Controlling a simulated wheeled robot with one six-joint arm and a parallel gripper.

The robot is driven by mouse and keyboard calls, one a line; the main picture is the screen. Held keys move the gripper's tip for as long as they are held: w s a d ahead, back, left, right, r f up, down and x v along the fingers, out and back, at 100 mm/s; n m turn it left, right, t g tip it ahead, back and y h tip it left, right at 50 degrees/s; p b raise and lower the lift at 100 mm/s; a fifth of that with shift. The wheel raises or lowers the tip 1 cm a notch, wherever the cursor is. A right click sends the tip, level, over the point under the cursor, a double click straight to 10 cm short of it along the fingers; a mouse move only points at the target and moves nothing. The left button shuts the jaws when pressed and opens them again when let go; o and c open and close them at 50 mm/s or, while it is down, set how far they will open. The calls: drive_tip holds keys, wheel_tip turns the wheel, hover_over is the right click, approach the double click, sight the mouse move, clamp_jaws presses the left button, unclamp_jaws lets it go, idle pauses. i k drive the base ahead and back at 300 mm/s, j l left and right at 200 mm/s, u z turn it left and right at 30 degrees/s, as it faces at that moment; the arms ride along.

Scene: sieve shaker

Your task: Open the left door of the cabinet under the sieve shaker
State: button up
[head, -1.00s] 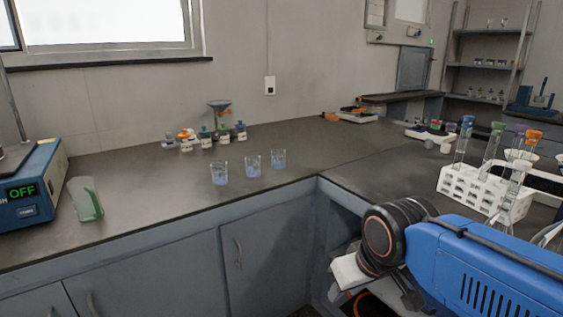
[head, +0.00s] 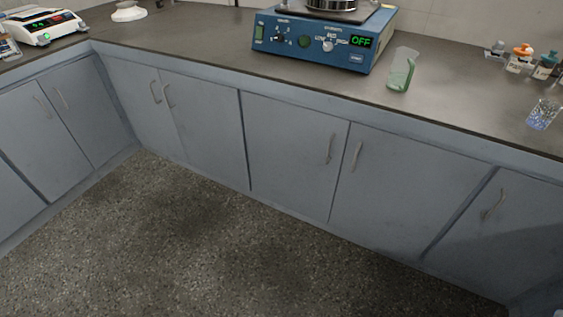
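The sieve shaker (head: 342,58) is a blue box with a green OFF display on the dark counter at the top middle of the head view. Below it is a grey-blue cabinet with two shut doors. Its left door (head: 285,148) has a curved metal handle (head: 330,149) near its right edge. The right door (head: 405,195) has a handle (head: 356,156) near its left edge, so the two handles sit close together. My gripper is outside the view.
Speckled floor (head: 190,240) lies clear before the cabinets. Other shut cabinet doors stand left (head: 205,120) and right (head: 515,225). The counter (head: 440,95) holds a green-tinted beaker (head: 401,72), a small beaker (head: 542,114) and a white balance (head: 42,28).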

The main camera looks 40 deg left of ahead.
sight(297, 152)
drive_tip(key=u, duration=1.45)
